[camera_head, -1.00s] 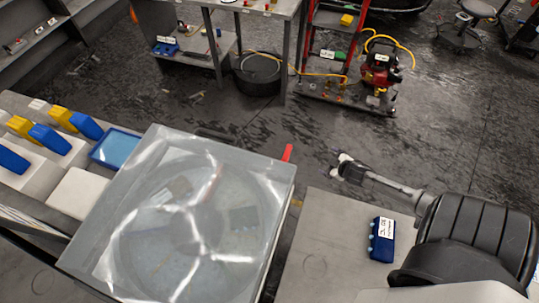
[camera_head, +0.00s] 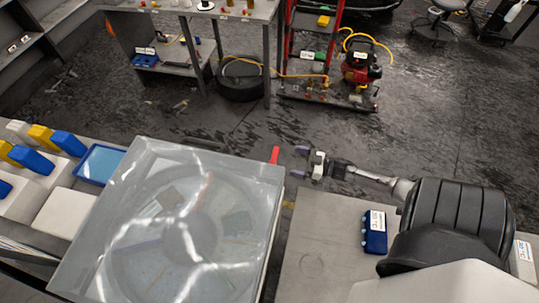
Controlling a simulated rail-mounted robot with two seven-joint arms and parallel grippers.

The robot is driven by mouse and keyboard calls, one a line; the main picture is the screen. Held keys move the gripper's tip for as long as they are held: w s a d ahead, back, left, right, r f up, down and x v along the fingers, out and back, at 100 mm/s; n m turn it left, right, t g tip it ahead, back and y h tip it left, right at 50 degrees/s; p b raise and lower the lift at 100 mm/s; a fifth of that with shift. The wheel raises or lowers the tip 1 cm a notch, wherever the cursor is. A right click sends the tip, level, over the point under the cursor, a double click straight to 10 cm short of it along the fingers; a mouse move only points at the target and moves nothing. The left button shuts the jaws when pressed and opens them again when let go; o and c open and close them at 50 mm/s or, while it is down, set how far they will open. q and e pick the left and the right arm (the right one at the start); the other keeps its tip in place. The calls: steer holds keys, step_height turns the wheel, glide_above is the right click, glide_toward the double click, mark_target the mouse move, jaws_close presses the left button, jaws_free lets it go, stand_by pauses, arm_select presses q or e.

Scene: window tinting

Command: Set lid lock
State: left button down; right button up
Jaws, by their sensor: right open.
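A box with a clear, shiny lid (camera_head: 180,225) stands at the lower left middle. The lid lies closed over a round drum with several pieces inside. A red lever (camera_head: 274,155), which looks like the lid lock, sticks up at the box's far right corner. My right gripper (camera_head: 299,162) is open and empty. Its fingers point left toward the red lever, a short gap to the right of it and apparently not touching. My left gripper is not in view.
A grey table (camera_head: 318,225) right of the box carries a blue case (camera_head: 375,232). A blue tray (camera_head: 98,164) and yellow and blue bottles (camera_head: 68,143) stand left of the box. Farther back are a workbench (camera_head: 240,10), a tyre (camera_head: 241,78) and a red compressor (camera_head: 360,68) on a rack.

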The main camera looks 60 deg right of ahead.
mark_target(274, 156)
steer(key=x, duration=0.9)
steer(key=shift+x, duration=1.05)
steer(key=shift+c, duration=0.3)
